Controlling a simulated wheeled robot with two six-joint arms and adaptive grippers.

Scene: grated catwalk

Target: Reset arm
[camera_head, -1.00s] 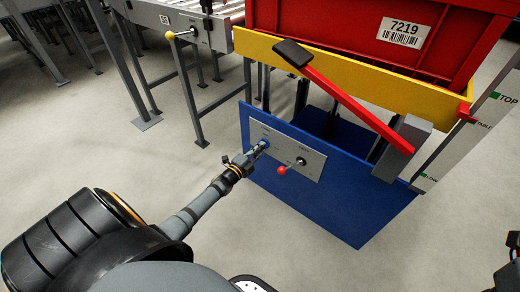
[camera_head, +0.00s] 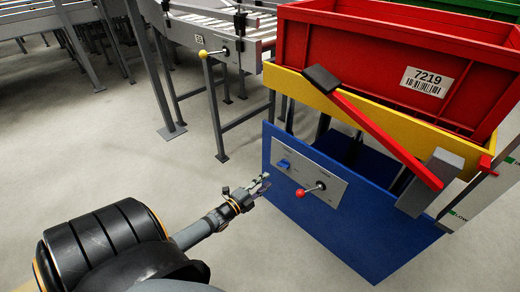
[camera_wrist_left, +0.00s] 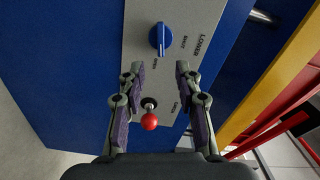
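My left arm reaches in from the left. Its gripper (camera_head: 262,184) is open and empty, just left of the grey control panel (camera_head: 334,188) on the blue lift plate (camera_head: 380,240). In the left wrist view, the open fingers (camera_wrist_left: 160,70) have a gap between them. The blue knob (camera_wrist_left: 160,39) is beyond the tips, and it shows uncovered in the head view (camera_head: 284,164). The red-balled lever (camera_wrist_left: 149,121) appears between the fingers; it also shows in the head view (camera_head: 300,193). My right gripper is not in view.
A red crate (camera_head: 385,50) labelled 7219 sits in the yellow frame above the plate. A red bar (camera_head: 385,135) slants across the front. A roller conveyor (camera_head: 215,35) with a yellow-balled lever (camera_head: 203,54) stands behind. Floor (camera_head: 120,180) at left is open.

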